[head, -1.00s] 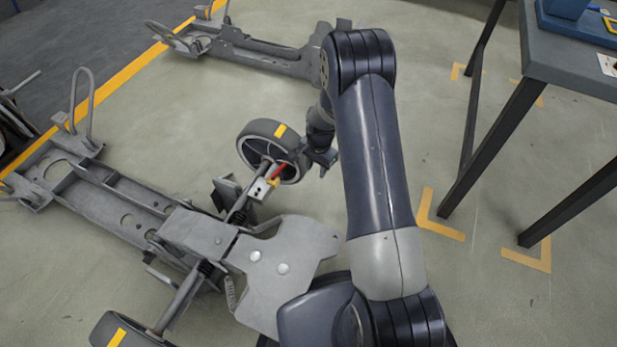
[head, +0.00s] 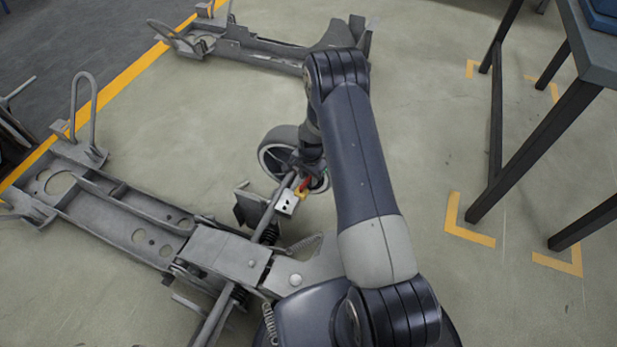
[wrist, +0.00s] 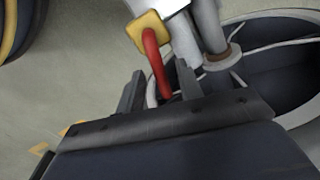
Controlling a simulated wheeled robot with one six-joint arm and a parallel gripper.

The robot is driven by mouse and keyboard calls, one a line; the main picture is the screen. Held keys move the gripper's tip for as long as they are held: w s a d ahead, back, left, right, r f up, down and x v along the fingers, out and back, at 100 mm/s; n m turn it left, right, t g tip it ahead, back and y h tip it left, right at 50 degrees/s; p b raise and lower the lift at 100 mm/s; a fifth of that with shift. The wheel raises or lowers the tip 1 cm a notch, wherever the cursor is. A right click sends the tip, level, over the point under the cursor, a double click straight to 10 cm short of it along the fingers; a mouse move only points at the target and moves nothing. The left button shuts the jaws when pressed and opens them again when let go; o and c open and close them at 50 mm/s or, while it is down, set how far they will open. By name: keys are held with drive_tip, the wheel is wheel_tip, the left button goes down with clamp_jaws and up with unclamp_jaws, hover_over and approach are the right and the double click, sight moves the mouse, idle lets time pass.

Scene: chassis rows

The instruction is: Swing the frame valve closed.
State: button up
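The frame valve has a red lever (head: 305,183) and a yellow body, on a grey bracket (head: 286,202) of the chassis beside a wheel. In the wrist view the yellow body (wrist: 149,32) is at the top, and the red lever (wrist: 153,58) hangs down from it toward my gripper (wrist: 160,86). My gripper's two fingers are apart, with the lever's lower end showing between them. Gaps show beside the lever, so I see no grip on it. In the head view my wrist hides the fingers and part of the lever.
The wheel (head: 270,158) stands just behind the valve and also fills the right of the wrist view. The chassis frame (head: 115,205) extends left. Another chassis (head: 245,50) lies at the back. A table (head: 597,58) stands right. Floor between is clear.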

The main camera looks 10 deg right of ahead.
drive_tip(key=shift+c, duration=0.4)
clamp_jaws()
